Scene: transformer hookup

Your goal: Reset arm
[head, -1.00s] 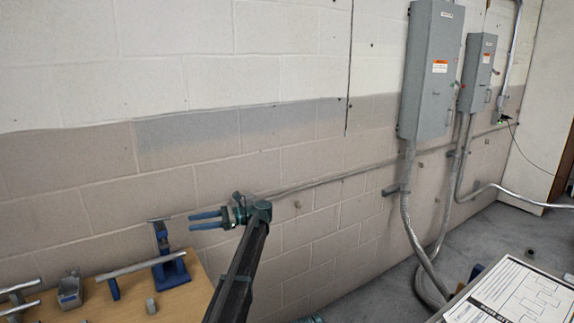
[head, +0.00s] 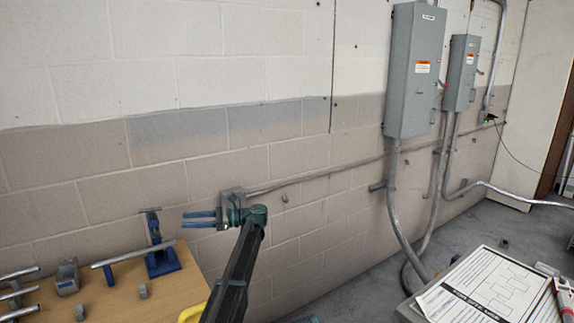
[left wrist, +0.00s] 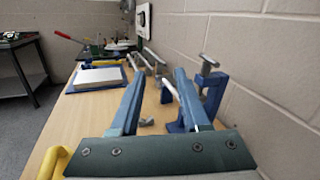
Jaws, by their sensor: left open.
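My left gripper (head: 202,220) is raised beside the wall, to the right of the workbench (head: 185,290) in the head view. Its two blue fingers are parallel and apart, with nothing between them. In the left wrist view the open fingers (left wrist: 160,95) point along the wooden bench top (left wrist: 70,125). A blue clamp stand (head: 162,262) with a metal rod stands on the bench, left of and below the gripper. The same stand shows in the left wrist view (left wrist: 218,90), to the right of the fingers. My right gripper is not in view.
Two grey electrical boxes (head: 415,70) (head: 461,72) hang on the block wall, with conduits running down. A table with a printed sheet (head: 480,290) is at the lower right. A yellow object (head: 190,314) is by the bench edge. Grey floor lies between.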

